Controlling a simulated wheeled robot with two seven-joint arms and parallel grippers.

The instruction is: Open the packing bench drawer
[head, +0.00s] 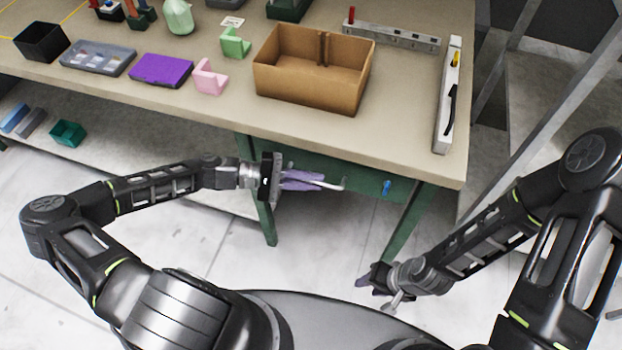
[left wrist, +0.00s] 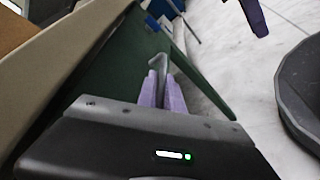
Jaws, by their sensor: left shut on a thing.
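The packing bench (head: 200,108) has a green drawer front (head: 362,177) under the right part of its top. The drawer front looks tucked under the bench edge, with no open drawer interior visible. A pale grey bar handle (head: 341,185) sticks out from it. My left gripper (head: 322,181) has its purple fingers shut on this handle; the handle's bent end shows beyond the fingertips in the left wrist view (left wrist: 160,62). My right gripper (head: 380,292) hangs low in front of the bench, away from the drawer, its fingers apart and empty.
On the bench stand an open cardboard box (head: 310,75), a purple tray (head: 161,70), a pink holder (head: 209,78) and a white rail (head: 448,95). A blue piece (head: 387,187) is by the drawer's right side. A lower shelf (head: 110,135) lies left; floor in front is clear.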

